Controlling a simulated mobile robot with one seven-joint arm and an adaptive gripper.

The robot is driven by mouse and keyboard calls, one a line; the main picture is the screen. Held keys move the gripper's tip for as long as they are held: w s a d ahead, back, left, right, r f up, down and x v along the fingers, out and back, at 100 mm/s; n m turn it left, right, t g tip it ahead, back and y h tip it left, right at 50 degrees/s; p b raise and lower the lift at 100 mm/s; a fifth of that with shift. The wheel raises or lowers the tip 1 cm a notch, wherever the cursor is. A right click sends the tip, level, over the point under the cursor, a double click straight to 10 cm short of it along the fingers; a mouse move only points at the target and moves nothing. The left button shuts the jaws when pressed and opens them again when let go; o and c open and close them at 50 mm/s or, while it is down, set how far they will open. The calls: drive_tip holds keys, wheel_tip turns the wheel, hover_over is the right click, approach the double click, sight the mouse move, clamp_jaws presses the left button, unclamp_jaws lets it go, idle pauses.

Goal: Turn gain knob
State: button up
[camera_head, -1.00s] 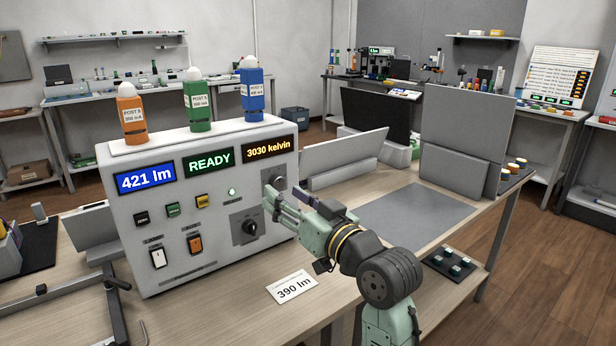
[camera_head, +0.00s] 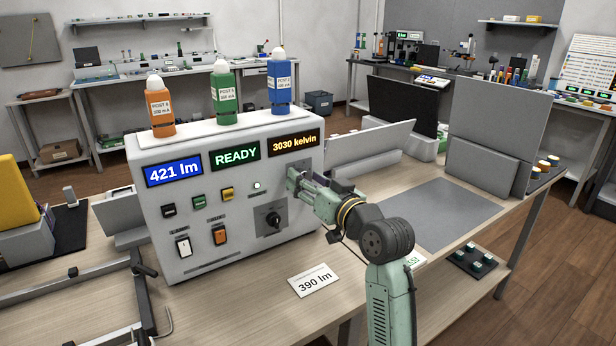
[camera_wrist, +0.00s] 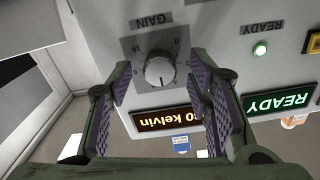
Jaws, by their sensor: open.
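The gain knob (camera_wrist: 160,71) is a round, light grey dial with a pointer mark on a dark square plate labelled GAIN; the wrist view shows it upside down. My gripper (camera_wrist: 156,82) is open, one finger on each side of the knob in that view. I cannot tell whether the pads touch it. In the head view my gripper (camera_head: 294,178) is at the right of the console's front and hides the gain knob. The grey console (camera_head: 240,250) shows 421 lm, READY and 3030 kelvin.
A dark lower knob (camera_head: 272,220) sits on its own plate below my gripper. A 390 lm card (camera_head: 314,281) lies in front. A grey mat (camera_head: 440,212) lies bare to the right.

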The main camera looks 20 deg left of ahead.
drive_tip(key=shift+a, duration=0.1)
drive_tip(key=shift+c, duration=0.2)
clamp_jaws()
idle(0.4)
